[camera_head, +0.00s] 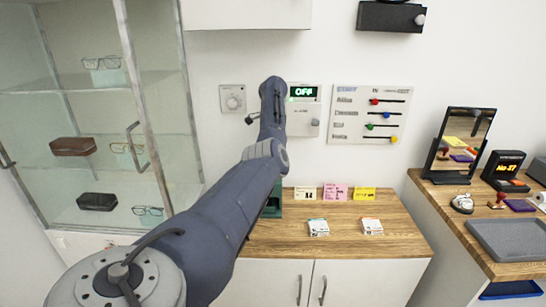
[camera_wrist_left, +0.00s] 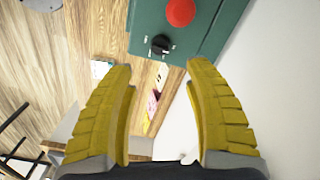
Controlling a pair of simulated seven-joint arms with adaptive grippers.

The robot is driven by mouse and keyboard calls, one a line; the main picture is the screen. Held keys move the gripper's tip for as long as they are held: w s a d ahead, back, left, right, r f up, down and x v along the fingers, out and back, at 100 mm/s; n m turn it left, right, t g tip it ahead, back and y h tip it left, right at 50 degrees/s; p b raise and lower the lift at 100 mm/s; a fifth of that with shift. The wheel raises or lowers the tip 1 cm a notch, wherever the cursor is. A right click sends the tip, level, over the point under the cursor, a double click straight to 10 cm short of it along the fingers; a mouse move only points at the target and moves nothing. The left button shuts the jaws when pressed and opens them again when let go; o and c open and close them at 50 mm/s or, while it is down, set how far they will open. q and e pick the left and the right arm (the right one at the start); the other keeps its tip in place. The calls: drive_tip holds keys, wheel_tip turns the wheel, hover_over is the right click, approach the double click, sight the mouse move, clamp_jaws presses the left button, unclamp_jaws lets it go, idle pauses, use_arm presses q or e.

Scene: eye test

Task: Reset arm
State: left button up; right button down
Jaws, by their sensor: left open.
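My left arm (camera_head: 228,205) reaches in from the lower left of the head view, up and away toward the back wall. Its gripper is hidden behind the arm there. In the left wrist view my left gripper (camera_wrist_left: 160,72) is open, its two yellow ribbed fingers spread with nothing between them. Beyond the fingertips is a green box (camera_wrist_left: 212,35) with a red button (camera_wrist_left: 180,12) and a black knob (camera_wrist_left: 160,45). In the head view only part of the green box (camera_head: 273,207) shows behind the arm. My right gripper is not in view.
A glass cabinet (camera_head: 95,130) with glasses and cases stands left. A panel reading OFF (camera_head: 304,92) and a slider board (camera_head: 374,114) hang on the wall. Cards stand on the wooden counter (camera_head: 345,240). A grey tray (camera_head: 510,238) and mirror (camera_head: 463,140) are right.

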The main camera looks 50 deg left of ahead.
use_arm(q)
drive_tip(key=shift+r, duration=0.5)
